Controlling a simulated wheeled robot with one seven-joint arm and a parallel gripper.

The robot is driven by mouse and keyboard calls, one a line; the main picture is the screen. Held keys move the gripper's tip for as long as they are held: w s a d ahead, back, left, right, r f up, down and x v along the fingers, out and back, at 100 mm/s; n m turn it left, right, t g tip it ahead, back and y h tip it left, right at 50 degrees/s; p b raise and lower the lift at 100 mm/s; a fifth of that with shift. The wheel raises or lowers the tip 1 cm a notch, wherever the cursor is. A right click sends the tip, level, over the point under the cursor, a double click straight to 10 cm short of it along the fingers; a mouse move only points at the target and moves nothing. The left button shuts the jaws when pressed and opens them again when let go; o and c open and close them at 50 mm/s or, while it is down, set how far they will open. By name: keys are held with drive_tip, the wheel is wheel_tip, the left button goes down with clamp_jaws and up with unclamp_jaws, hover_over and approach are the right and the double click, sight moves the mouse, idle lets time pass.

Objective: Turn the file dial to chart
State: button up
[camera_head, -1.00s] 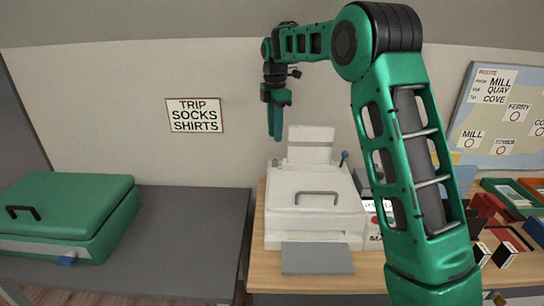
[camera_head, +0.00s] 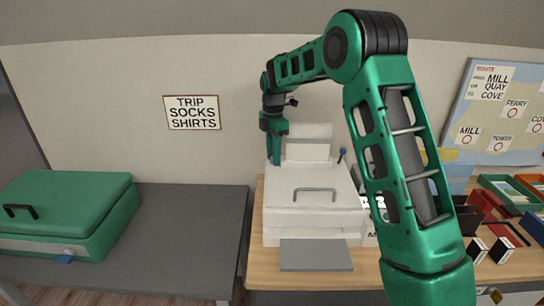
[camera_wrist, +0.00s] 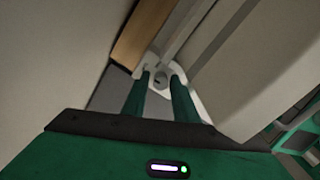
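A white printer-like machine (camera_head: 312,190) with a grey handle on its lid stands on the wooden desk. My gripper (camera_head: 274,162) points down at the machine's back left corner. In the wrist view my two green fingers (camera_wrist: 161,78) are apart, with a gap between their tips. A small round grey piece in a white surround (camera_wrist: 159,76) shows between the fingertips. I cannot tell whether it is the file dial or whether the fingers touch it. No dial lettering is readable. A small screen (camera_head: 375,202) at the machine's right is partly hidden by my arm.
A blue-knobbed lever (camera_head: 342,155) stands at the machine's back right. A grey table (camera_head: 195,235) with a green case (camera_head: 70,210) is at left. Red and black holders (camera_head: 480,215) and trays stand at right. The wall is close behind the machine.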

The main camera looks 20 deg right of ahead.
clamp_jaws()
drive_tip(key=shift+m, duration=0.3)
drive_tip(key=m, duration=0.3)
drive_tip(key=shift+a+r, duration=0.1)
drive_tip(key=m, duration=0.3)
drive_tip(key=shift+m, duration=0.3)
drive_tip(key=m, duration=0.6)
drive_tip(key=shift+w+r, duration=0.1)
